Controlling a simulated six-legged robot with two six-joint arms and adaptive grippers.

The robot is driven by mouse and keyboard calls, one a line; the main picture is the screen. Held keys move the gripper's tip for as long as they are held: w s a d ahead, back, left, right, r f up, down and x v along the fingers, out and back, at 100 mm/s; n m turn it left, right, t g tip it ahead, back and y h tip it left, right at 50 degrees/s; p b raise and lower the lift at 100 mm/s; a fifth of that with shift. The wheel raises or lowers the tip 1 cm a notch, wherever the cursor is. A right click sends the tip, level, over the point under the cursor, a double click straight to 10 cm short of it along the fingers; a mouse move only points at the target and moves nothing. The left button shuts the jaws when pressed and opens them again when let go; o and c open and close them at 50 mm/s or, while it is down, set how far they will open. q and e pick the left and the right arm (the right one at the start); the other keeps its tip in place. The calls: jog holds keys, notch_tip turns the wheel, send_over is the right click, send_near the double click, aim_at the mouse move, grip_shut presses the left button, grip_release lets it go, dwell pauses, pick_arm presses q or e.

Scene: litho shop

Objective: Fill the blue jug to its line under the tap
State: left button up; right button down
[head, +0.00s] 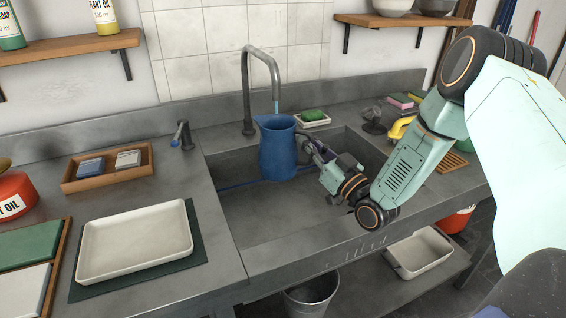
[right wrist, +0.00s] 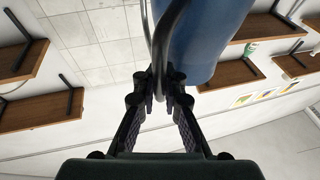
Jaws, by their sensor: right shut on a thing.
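The blue jug (head: 277,152) is upright over the sink basin, its mouth right under the end of the grey tap (head: 262,62). A short pale-blue stretch shows between the spout end and the jug; I cannot tell if it is running water. The jug's inside and its line are hidden. My right gripper (head: 308,146) is shut on the jug's handle from the right. In the right wrist view the fingers (right wrist: 168,88) close around the dark handle, with the jug's blue wall (right wrist: 212,40) beyond. A blue-tipped tap lever (head: 182,135) stands left of the sink. My left gripper is not in view.
The sink basin (head: 260,222) is otherwise mostly bare. A white tray (head: 137,268) on a dark mat and a wooden tray (head: 80,182) with two blocks are at the left. A soap dish (head: 314,124) with a green block stands behind the sink, right of the tap.

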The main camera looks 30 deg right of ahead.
jog(key=w+b, duration=0.1)
jog(key=w+d, duration=0.1)
jog(key=w, duration=0.1)
jog(key=shift+w+d+f+b, duration=0.15)
jog(key=shift+w+d+b, duration=0.05)
jog(key=shift+w+b, duration=0.15)
jog(key=shift+w+d, duration=0.25)
jog(key=shift+w, duration=0.25)
jog(key=shift+r, duration=0.2)
dwell(6.7)
